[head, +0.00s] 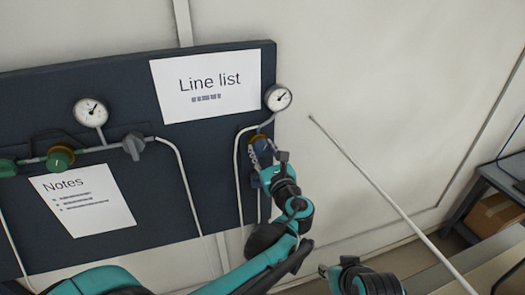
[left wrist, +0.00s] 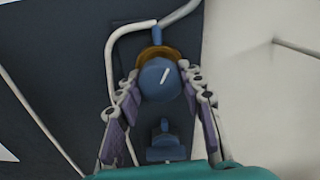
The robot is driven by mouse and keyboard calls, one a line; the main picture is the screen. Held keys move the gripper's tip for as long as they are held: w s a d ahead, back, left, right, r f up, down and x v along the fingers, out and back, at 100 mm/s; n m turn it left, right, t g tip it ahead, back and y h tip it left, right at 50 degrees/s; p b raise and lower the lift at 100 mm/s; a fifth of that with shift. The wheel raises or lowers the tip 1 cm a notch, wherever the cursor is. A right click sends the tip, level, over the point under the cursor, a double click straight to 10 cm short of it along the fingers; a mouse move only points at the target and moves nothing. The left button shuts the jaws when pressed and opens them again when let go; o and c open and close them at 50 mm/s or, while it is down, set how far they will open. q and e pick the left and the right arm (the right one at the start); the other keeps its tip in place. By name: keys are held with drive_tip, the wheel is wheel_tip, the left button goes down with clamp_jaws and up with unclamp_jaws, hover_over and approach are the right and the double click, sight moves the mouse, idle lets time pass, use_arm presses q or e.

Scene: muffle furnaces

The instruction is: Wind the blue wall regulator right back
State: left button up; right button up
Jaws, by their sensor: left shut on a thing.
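The blue wall regulator (left wrist: 158,80) is at the centre of the left wrist view, a round knob with a white line tilted slightly right of vertical. A brass-coloured collar (left wrist: 158,51) shows behind it. In the head view it sits below the right gauge and is mostly hidden by my gripper. My left gripper (head: 262,158) is at the knob, its purple-padded fingers on either side of it in the left wrist view (left wrist: 154,98); it is shut on the knob. The gauge (head: 278,98) above has a white dial with a dark needle. My right gripper's fingers do not show.
A second blue fitting (left wrist: 165,145) lies just below the knob. The dark panel (head: 120,90) also carries a green regulator (head: 60,158), a grey handle (head: 134,147), another gauge (head: 91,112) and two paper sheets. Pale pipes run down the panel. A desk stands at far right.

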use_arm(q)
drive_tip(key=n, duration=0.6)
drive_tip(key=shift+b, duration=0.35)
drive_tip(key=n, duration=1.1)
drive_tip(key=shift+n+b, duration=0.4)
drive_tip(key=n, duration=0.5)
drive_tip(key=shift+n, duration=0.3)
drive_tip(key=o, duration=1.2)
